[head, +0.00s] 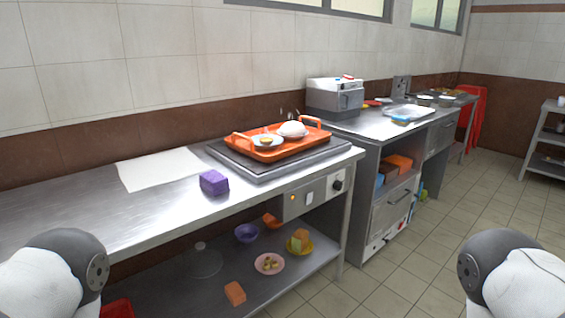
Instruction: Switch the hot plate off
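The hot plate (233,163) is a dark flat slab set in the steel counter, in the middle of the head view. Its control panel (322,193) is on the counter's front below it. The panel has a small lit amber light (292,197), a white rocker switch (309,198) and a black knob (338,185). The switch's tilt is too small to tell. An orange tray (238,146) sits on the hot plate, with a small white plate of food (267,142) and a white rounded item (292,130) in it. Neither gripper is in view; only upper parts of my arms show at the lower corners.
A purple block (214,182) and a pale sheet (160,169) lie on the counter's left. The lower shelf (205,290) holds bowls, plates and an orange block (235,293). A grey machine (335,98) stands on the farther counter. The tiled floor (400,285) at right is clear.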

